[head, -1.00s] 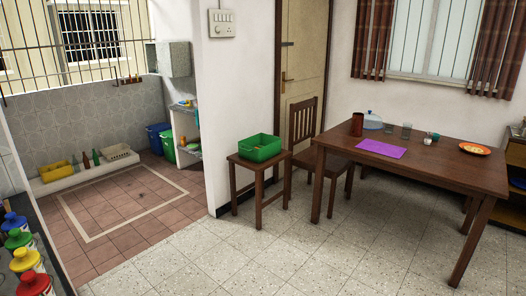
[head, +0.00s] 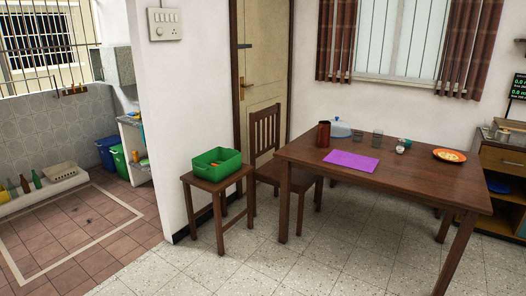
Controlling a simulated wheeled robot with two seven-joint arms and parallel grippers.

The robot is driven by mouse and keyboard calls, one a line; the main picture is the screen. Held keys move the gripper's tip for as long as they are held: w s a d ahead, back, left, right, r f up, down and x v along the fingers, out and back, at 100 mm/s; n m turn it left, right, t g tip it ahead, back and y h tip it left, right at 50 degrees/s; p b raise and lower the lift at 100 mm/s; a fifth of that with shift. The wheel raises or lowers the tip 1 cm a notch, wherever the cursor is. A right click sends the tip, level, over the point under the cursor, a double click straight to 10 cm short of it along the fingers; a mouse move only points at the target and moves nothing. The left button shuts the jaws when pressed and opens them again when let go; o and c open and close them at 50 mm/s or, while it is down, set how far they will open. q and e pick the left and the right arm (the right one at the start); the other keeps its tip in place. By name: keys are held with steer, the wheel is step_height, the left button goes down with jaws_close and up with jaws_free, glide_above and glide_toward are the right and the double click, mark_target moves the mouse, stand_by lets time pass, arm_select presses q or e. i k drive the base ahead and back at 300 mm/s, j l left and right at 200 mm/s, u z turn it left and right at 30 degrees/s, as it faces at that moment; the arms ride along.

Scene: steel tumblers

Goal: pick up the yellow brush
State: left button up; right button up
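I cannot make out a yellow brush for certain in the head view. A green crate (head: 217,167) stands on a small wooden stool (head: 211,184); a few small things in it are too small to tell. Small items, one of them orange-yellow, sit by the shelves in the washing area at left, too small to name. Neither of my grippers is in view.
A wooden table (head: 400,179) at right bears a purple mat (head: 351,160), a brown tumbler (head: 323,134), glasses and an orange plate (head: 449,155). A chair (head: 265,139) stands between stool and table. The tiled floor (head: 300,270) in front is clear.

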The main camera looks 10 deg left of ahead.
mark_target(139, 117)
steer(key=i+u, duration=0.3)
steer(key=i, duration=0.15)
steer(key=i+l+u, duration=0.1)
steer(key=i+u, duration=0.25)
steer(key=i+j+u, duration=0.15)
steer(key=i+u, duration=0.7)
steer(key=i+l+u, duration=0.15)
steer(key=i+u, duration=0.3)
steer(key=i+j, duration=0.1)
steer(key=i, duration=2.85)
steer(key=i+j+z, duration=0.1)
steer(key=i+z, duration=0.2)
steer(key=i, duration=1.05)
steer(key=i+l+z, duration=0.1)
steer(key=i+z, duration=0.55)
steer(key=z, duration=0.3)
steer(key=i+j+z, duration=0.2)
steer(key=i+z, duration=0.75)
steer(key=z, duration=0.25)
steer(key=i+j+z, duration=0.2)
steer(key=z, duration=0.15)
